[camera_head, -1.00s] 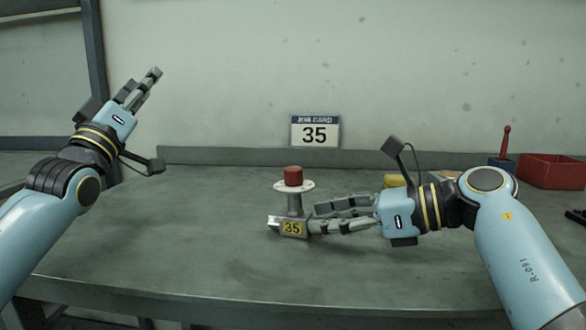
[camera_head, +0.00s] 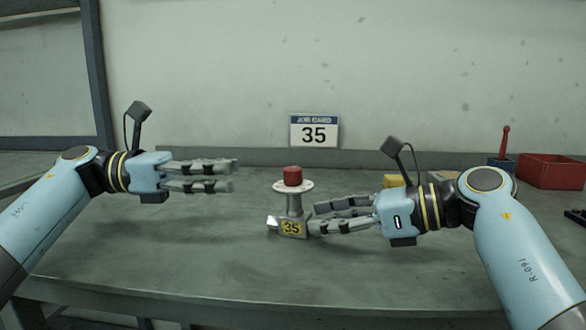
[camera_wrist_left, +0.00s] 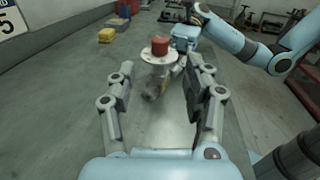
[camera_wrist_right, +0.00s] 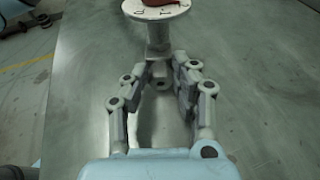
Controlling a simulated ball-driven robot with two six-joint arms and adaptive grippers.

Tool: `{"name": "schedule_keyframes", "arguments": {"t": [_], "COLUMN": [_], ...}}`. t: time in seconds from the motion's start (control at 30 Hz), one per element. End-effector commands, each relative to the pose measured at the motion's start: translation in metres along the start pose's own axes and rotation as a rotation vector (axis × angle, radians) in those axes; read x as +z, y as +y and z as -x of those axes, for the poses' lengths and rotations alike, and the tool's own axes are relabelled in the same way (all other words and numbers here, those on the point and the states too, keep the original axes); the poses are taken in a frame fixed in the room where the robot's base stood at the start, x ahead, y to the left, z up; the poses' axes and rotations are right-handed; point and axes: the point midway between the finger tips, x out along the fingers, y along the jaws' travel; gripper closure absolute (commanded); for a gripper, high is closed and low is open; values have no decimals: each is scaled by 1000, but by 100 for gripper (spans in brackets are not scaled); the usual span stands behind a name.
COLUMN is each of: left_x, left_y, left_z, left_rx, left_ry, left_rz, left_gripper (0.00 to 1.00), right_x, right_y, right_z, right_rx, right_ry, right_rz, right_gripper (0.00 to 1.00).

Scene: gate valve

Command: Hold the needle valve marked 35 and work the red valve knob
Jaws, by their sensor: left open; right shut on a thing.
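The needle valve (camera_head: 294,213) stands upright on the bench, with a yellow tag marked 35 (camera_head: 291,228) on its body. A white disc (camera_head: 293,187) and the red valve knob (camera_head: 293,175) sit on top. My right gripper (camera_head: 314,217) is shut on the valve body from the right, low near the bench; the right wrist view shows its fingers (camera_wrist_right: 160,80) at the stem below the disc. My left gripper (camera_head: 236,176) is open and empty, left of the knob at about its height and apart from it. In the left wrist view, the red knob (camera_wrist_left: 160,45) lies ahead beyond the fingers (camera_wrist_left: 157,85).
A job card reading 35 (camera_head: 314,131) is on the back wall. A yellow block (camera_head: 394,180) lies behind my right gripper. A red bin (camera_head: 552,171) and a blue holder with a red-handled tool (camera_head: 504,150) stand at the back right. The bench's left and front are clear.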

Motion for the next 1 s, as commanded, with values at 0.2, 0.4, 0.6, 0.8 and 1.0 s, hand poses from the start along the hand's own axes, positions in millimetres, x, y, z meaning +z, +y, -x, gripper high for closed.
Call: {"name": "schedule_keyframes", "arguments": {"t": [0.2,0.4,0.6,0.8,1.0], "left_x": [2,3,2,2,2], "left_y": [-1,-1,0,0,0], "left_z": [-42,-83,-107,-112,-112], "left_rx": [-4,-2,-1,1,1], "left_ry": [-6,-7,-5,-3,-3], "left_rz": [0,1,2,1,2], "left_gripper": [49,49,49,49,54], "right_x": [0,1,1,1,1], "right_y": [0,0,0,0,0], "right_z": [0,0,0,0,0], "right_rx": [0,0,0,0,0], "right_ry": [-1,-1,-1,-1,-1], "right_rz": [0,0,0,0,0], "right_gripper": [92,92,92,92,92]}}
